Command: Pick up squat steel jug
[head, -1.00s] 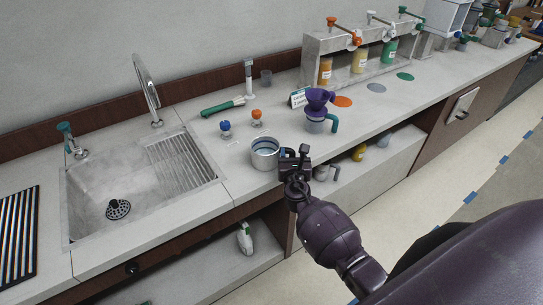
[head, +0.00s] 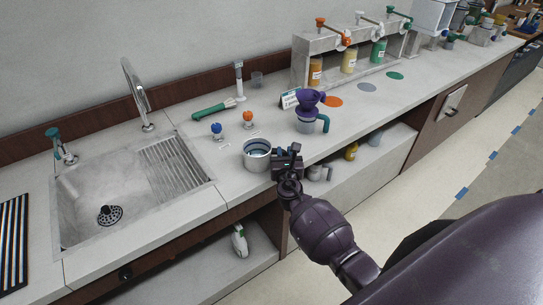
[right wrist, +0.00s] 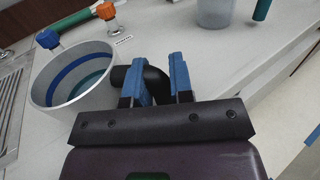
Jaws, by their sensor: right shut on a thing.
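The squat steel jug (head: 257,155) stands upright near the counter's front edge, right of the sink, in the head view. In the right wrist view the jug (right wrist: 75,80) shows its open mouth, blue and teal bands inside, and a black handle (right wrist: 155,80) pointing toward my gripper. My right gripper (head: 284,158) is at the jug's right side. In the right wrist view its blue-padded fingers (right wrist: 163,80) are on either side of the handle, shut on it. I cannot tell whether the jug is clear of the counter. My left gripper is not in view.
The sink (head: 125,190) lies to the left. Behind the jug are blue (head: 217,130) and orange-topped (head: 248,119) small items and a green-handled brush (head: 213,108). A purple dripper (head: 308,103) on a teal-handled jug (head: 308,123) stands to the right. A dispenser rack (head: 345,62) is farther back.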

